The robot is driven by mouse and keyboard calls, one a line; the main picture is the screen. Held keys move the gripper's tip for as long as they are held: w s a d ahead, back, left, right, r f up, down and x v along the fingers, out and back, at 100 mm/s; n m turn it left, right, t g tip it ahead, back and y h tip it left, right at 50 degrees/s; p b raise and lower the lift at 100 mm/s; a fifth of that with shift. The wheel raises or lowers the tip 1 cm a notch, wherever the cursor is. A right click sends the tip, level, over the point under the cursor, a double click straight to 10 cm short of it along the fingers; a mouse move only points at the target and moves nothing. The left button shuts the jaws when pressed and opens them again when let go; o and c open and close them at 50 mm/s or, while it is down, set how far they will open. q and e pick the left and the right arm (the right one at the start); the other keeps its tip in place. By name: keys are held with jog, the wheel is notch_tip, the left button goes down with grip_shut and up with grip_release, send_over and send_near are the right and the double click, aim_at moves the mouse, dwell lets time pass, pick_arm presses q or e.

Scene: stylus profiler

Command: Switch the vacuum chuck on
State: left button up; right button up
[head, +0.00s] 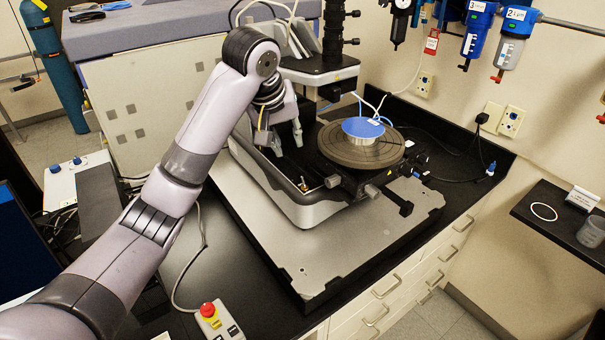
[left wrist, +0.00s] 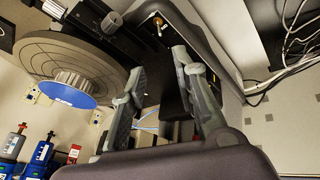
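The grey round chuck (head: 336,150) sits on the profiler's stage, with a blue-topped disc (head: 363,127) on it. The chuck (left wrist: 45,48) and blue disc (left wrist: 72,96) also show at the left in the left wrist view. A small brass-coloured switch-like part (head: 303,186) stands on the profiler's base, in front of the chuck. It also shows at the top of the left wrist view (left wrist: 157,22), beyond my fingertips; its setting is too small to tell. My left gripper (head: 288,143) is open and empty above the base, left of the chuck and apart from the switch. My right gripper is not in view.
The microscope head (head: 320,70) stands behind my left gripper. A box with a red button (head: 208,310) lies on the black bench in front. Blue-topped filters (head: 478,28) hang on the right wall. The grey plate's front (head: 290,260) is clear.

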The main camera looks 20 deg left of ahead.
pick_arm(q)
jog(key=b, duration=0.3)
send_near(302, 177)
jog(key=f, duration=0.1)
jog(key=p+x, duration=0.3)
jog(key=x, duration=0.4)
jog(key=shift+w+r, duration=0.1)
jog(key=shift+w, duration=0.1)
jog(key=shift+w+d+f, duration=0.1)
jog(key=shift+w+f, duration=0.25)
jog(key=shift+f, duration=0.3)
jog(key=shift+c, duration=0.3)
grip_shut()
